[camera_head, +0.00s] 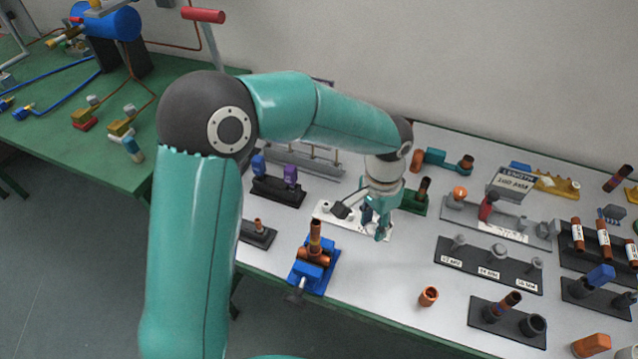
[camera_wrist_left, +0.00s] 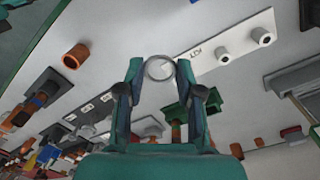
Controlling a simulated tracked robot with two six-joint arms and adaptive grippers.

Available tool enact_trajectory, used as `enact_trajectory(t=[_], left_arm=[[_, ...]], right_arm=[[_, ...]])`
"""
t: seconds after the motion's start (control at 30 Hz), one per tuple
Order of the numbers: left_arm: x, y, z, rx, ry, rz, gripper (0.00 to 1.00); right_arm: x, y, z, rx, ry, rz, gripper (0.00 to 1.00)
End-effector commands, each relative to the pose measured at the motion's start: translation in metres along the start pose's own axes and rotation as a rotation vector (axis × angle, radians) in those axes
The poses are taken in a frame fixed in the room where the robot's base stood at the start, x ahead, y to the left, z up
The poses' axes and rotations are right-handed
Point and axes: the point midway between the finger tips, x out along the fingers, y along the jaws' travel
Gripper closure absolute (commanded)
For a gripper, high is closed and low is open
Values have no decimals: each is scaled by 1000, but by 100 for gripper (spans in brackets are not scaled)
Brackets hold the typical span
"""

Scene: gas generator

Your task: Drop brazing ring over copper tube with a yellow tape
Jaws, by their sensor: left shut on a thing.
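My left gripper (camera_head: 380,226) points down above the front edge of a white rack (camera_head: 352,221). In the left wrist view its fingers (camera_wrist_left: 160,72) are shut on a thin grey brazing ring (camera_wrist_left: 160,56), held at the fingertips. The ring is too small to make out in the head view. A copper tube (camera_head: 315,238) stands upright in a blue vise (camera_head: 325,275), to the left of and nearer than the gripper. It has dark and yellowish bands, but the tape is hard to make out. The ring is apart from this tube. My right gripper is not in view.
The white rack also shows in the left wrist view (camera_wrist_left: 205,65), with grey pegs. A loose copper fitting (camera_head: 428,296) stands near the front edge. The bench around the loose fitting is clear.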

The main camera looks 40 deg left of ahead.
Motion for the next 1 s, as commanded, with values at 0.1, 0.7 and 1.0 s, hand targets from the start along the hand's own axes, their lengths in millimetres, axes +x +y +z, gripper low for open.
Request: enact_trajectory(t=[0.1, 0.7, 1.0], left_arm=[[-49, -22, 34, 173, -16, 20, 76], [-114, -46, 104, 541, -78, 55, 76], [-109, -47, 104, 540, -79, 62, 76]], right_arm=[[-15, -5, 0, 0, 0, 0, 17], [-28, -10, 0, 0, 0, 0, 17], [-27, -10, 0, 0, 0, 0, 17]])
